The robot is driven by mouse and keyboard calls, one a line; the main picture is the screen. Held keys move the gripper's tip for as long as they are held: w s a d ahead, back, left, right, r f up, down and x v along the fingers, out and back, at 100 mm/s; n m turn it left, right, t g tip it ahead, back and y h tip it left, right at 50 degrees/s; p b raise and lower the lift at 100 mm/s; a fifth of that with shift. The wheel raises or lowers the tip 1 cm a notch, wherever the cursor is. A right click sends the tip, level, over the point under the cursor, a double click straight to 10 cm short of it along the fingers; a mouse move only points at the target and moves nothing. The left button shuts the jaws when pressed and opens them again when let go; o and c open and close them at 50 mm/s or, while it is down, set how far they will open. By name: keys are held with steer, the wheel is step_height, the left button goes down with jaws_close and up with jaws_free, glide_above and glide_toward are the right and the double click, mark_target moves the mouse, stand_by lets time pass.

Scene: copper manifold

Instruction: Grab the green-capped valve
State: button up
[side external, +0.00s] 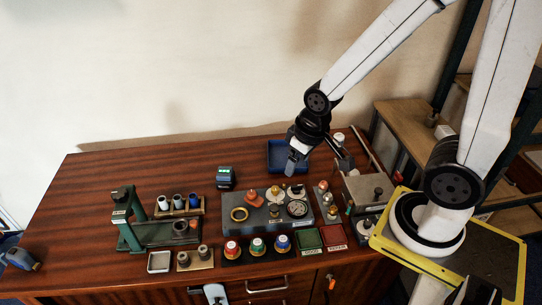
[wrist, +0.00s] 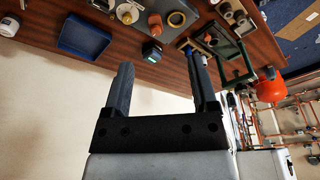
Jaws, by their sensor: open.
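The green-capped valve (side external: 257,246) stands in a dark holder at the front of the bench in the side external view. It sits between a red-capped valve (side external: 231,249) and a blue-capped valve (side external: 282,243). I cannot make out the green-capped valve in the wrist view. My gripper (side external: 290,163) is above the back of the bench near the blue tray, well behind and above the valves. In the wrist view my gripper (wrist: 160,75) has its two fingers apart, with nothing between them.
A blue tray (side external: 278,149) lies at the back. A grey fixture plate (side external: 236,221) with an orange cone (side external: 254,200) stands behind the valves. A green press (side external: 125,222) is at left. Green (side external: 307,238) and red (side external: 333,235) trays lie right of the valves. The bench's back left is clear.

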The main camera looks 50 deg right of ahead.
steer(key=m+t, duration=0.2)
glide_above(262, 246)
steer(key=w+d, duration=0.1)
steer(key=d, duration=0.1)
step_height(262, 246, down, 7)
steer(key=w+a+f+m+t, duration=0.1)
steer(key=w+a+f+t, duration=0.1)
steer(key=a+f, duration=0.45)
steer(key=s+d+f+t+h, duration=0.1)
steer(key=s+f+t, duration=0.1)
steer(key=f, duration=0.2)
steer(key=s+f+t+h, duration=0.1)
steer(key=s+f+t, duration=0.1)
steer(key=s+f, duration=0.1)
steer(key=s+d+f+t, duration=0.1)
steer(key=s+f+t, duration=0.1)
steer(key=f, duration=0.3)
steer(key=shift+s+d+f+t+h, duration=0.15)
steer(key=shift+d+f+t+h, duration=0.05)
steer(key=shift+d+t+h, duration=0.2)
steer(key=shift+s+d+f+n+t, duration=0.1)
steer(key=shift+s+d+n+t, duration=0.25)
steer(key=shift+s+t, duration=0.2)
steer(key=shift+w, duration=0.1)
steer(key=shift+x, duration=1.2)
steer(key=shift+w+f, duration=0.1)
